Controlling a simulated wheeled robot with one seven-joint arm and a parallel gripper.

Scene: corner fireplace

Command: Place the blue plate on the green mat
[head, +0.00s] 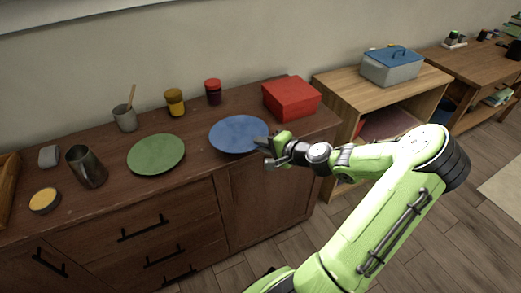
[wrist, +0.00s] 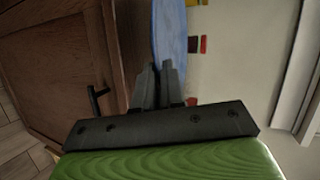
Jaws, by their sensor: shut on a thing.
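The blue plate (head: 238,134) is on or just above the brown cabinet top, right of the green mat. In the wrist view the plate (wrist: 170,35) shows edge-on, with its rim between my fingers. My gripper (head: 266,145) is shut on the plate's right front rim; in the wrist view its fingertips (wrist: 157,85) meet at the rim. The round green mat (head: 156,154) lies flat and bare on the cabinet top. Whether the plate touches the wood cannot be told.
A red box (head: 291,97) stands behind and right of the plate. A dark red jar (head: 213,92), a yellow jar (head: 175,102) and a grey cup (head: 125,117) stand along the back. A metal mug (head: 86,167) and a yellow-topped tin (head: 45,200) are left of the mat.

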